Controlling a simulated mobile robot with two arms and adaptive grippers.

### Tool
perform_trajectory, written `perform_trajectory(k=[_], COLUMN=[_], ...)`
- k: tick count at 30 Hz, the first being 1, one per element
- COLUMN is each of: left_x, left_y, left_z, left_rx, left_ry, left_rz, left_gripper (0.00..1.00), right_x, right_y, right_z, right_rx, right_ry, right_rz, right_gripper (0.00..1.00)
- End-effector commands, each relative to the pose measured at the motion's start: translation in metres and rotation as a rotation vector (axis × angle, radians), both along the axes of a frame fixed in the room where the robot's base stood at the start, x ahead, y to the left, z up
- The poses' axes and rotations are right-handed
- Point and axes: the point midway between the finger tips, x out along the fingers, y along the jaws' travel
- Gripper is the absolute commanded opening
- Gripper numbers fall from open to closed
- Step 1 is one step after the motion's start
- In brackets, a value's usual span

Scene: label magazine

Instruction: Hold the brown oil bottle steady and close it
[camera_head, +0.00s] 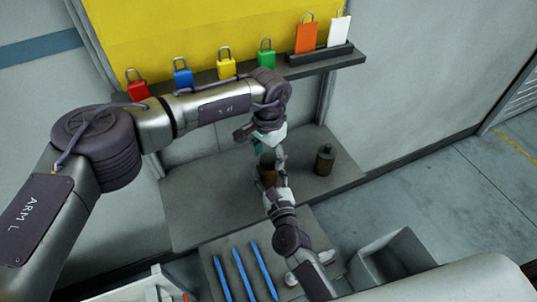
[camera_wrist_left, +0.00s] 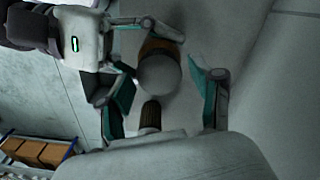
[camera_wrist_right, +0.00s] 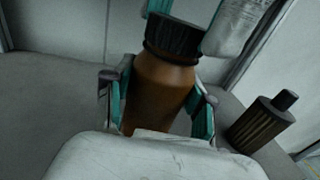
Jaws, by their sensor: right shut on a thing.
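The brown oil bottle (camera_wrist_right: 163,92) stands upright between the fingers of my right gripper (camera_wrist_right: 158,108), which is shut on its body. In the head view the bottle (camera_head: 267,168) is partly hidden by my grippers. A dark ribbed cap (camera_wrist_right: 174,37) sits on its neck; whether it is screwed tight cannot be told. In the left wrist view the cap's round grey top (camera_wrist_left: 160,74) faces the camera. My left gripper (camera_wrist_left: 165,85) is open above the bottle, its fingers apart on either side of the cap. In the head view it is above the right gripper (camera_head: 262,132).
A second, dark ribbed bottle (camera_head: 325,160) stands on the grey bench (camera_head: 210,205) to the right. Coloured padlocks (camera_head: 182,74) stand on the shelf behind. Blue strips (camera_head: 243,272) lie in front, beside an open grey bin (camera_head: 395,262). The bench's left part is clear.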

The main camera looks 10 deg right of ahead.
Motion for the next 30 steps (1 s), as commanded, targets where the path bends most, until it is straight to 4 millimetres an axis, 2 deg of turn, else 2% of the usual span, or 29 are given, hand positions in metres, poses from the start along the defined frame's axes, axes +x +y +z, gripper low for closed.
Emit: perform_trajectory(k=[10,14,21,29,30], left_x=[0.000,0.000,-0.001,-0.001,-0.001], left_y=[0.000,0.000,0.000,0.000,0.000], left_z=[0.001,0.012,0.042,0.045,0.044], left_rx=[-0.001,-0.001,-0.001,0.000,0.000], left_ry=[0.001,0.000,0.001,0.002,0.002], left_rz=[0.001,0.000,0.000,0.001,0.001], left_gripper=[0.72,0.72,0.72,0.72,0.68], right_x=[0.000,0.000,0.000,0.000,0.000], right_y=[0.000,0.000,0.000,0.000,0.000], right_z=[0.000,0.000,-0.001,0.000,0.000], right_rx=[0.000,0.000,0.000,0.000,0.000], right_ry=[0.001,0.001,0.001,0.001,0.001], right_rz=[0.000,0.000,0.000,0.000,0.000], right_gripper=[0.00,0.00,0.00,0.00,0.00])
